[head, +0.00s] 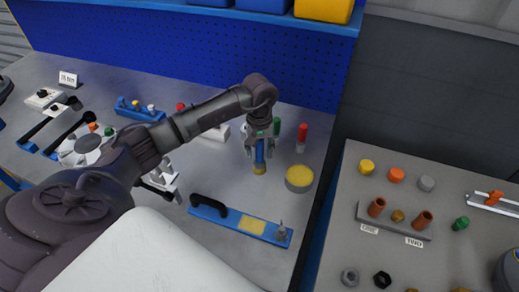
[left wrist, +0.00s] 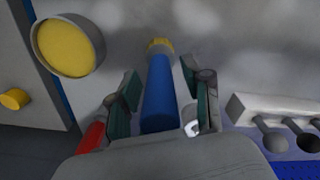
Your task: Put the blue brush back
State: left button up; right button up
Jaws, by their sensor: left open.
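The blue brush (head: 259,153) has a blue handle and a yellow end, which points down near the grey table top. I cannot tell whether that end touches the table. My left gripper (head: 261,146) is above the table with its fingers around the handle. In the left wrist view, the blue brush (left wrist: 158,95) lies between the open fingers of my left gripper (left wrist: 163,92). Gaps show on both sides of the handle there. The handle's upper end is hidden by the gripper. My right gripper is not in view.
A round tin with a yellow top (head: 299,178) stands close right of the brush. Green (head: 276,128) and red (head: 301,134) handled items stand behind. A blue board with a black handle (head: 240,220) lies in front. A second table (head: 345,190) is at right, past a gap.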

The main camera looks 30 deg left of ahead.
pick_arm(q)
jog(key=shift+w+r+b, duration=0.1)
jog(key=shift+r+b, duration=0.25)
jog(key=shift+r, duration=0.15)
notch_tip(320, 180, up, 10)
jog(key=b, duration=0.2)
jog(key=shift+f+b, duration=0.15)
jog(key=shift+b, duration=0.15)
jog(key=shift+r, duration=0.75)
jog(key=shift+f, duration=0.1)
